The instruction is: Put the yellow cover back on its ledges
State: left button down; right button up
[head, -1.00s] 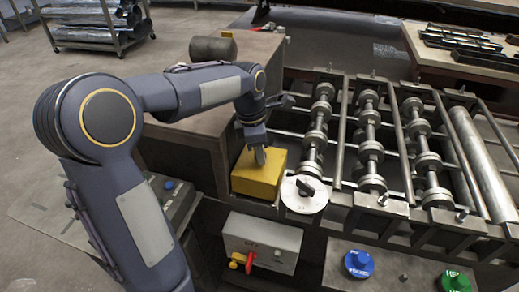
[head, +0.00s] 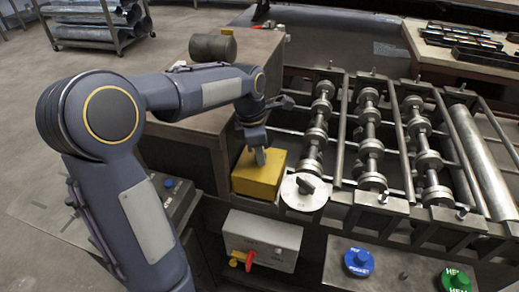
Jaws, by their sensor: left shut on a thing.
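The yellow cover (head: 258,179) is a box-shaped piece at the left end of the roller machine, just left of a round metal dial. My left gripper (head: 260,157) points down onto its top and is shut on it, with the fingertips at the upper middle of the cover. The ledges are hidden beneath or behind the cover, so I cannot tell whether it touches them. My right gripper is out of view.
The round dial (head: 304,191) with a dark knob sits close to the cover's right side. Rollers (head: 371,150) fill the machine to the right. A grey switch box (head: 262,241) with a red handle is below. A dark cylinder (head: 213,47) lies on the bench behind.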

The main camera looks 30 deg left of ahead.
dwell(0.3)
pick_arm(q)
jog(key=c, duration=1)
grip_release()
jog(key=shift+c, duration=0.2)
jog(key=shift+o, duration=0.5)
jog(key=shift+f, duration=0.1)
jog(key=o, duration=0.3)
notch_tip(320, 180, up, 9)
jog(key=p, duration=0.8)
jog(key=shift+p, duration=0.3)
